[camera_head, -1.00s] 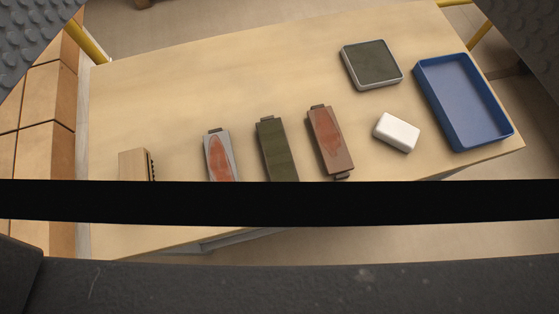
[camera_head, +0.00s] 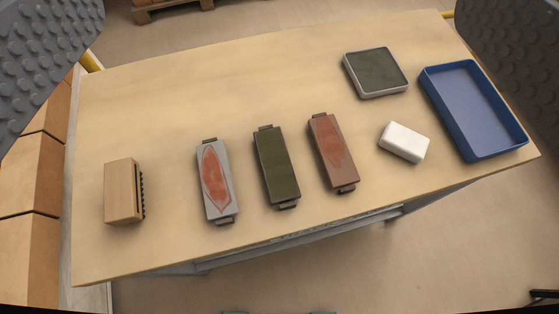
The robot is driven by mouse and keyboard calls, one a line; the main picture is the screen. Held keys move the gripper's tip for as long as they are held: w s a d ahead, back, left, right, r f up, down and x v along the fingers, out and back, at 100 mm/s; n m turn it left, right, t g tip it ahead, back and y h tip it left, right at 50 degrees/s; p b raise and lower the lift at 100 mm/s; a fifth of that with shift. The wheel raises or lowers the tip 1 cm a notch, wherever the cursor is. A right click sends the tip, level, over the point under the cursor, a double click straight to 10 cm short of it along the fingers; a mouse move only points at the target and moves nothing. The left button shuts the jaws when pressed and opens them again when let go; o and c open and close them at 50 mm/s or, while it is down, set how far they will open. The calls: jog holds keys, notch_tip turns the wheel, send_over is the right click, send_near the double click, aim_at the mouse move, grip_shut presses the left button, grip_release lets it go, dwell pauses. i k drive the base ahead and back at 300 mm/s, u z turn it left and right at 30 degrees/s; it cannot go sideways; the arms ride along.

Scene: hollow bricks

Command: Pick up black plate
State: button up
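Three long plates with small end tabs lie side by side on a light wooden table (camera_head: 250,80). The middle one is a very dark olive, near-black plate (camera_head: 276,168), the darkest of the three. A grey plate with a red patch (camera_head: 214,182) lies to its left, and a brown plate with a red patch (camera_head: 332,152) to its right. The plates lie apart from each other. My gripper (camera_head: 280,60) shows as two grey studded fingers in the upper corners, wide apart with nothing between them. It is open and touches no plate.
A wooden brush with dark bristles (camera_head: 122,192) lies at the left. A white block (camera_head: 404,142), a blue tray (camera_head: 430,90) and a square dark-topped pad (camera_head: 376,72) are at the right. The table's back left is clear. Cartons (camera_head: 30,240) stand left of the table.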

aim_at(281, 183)
jog(key=k, duration=1.3)
jog(key=u, duration=0.3)
jog(key=i, duration=0.85)
jog(key=z, duration=0.4)
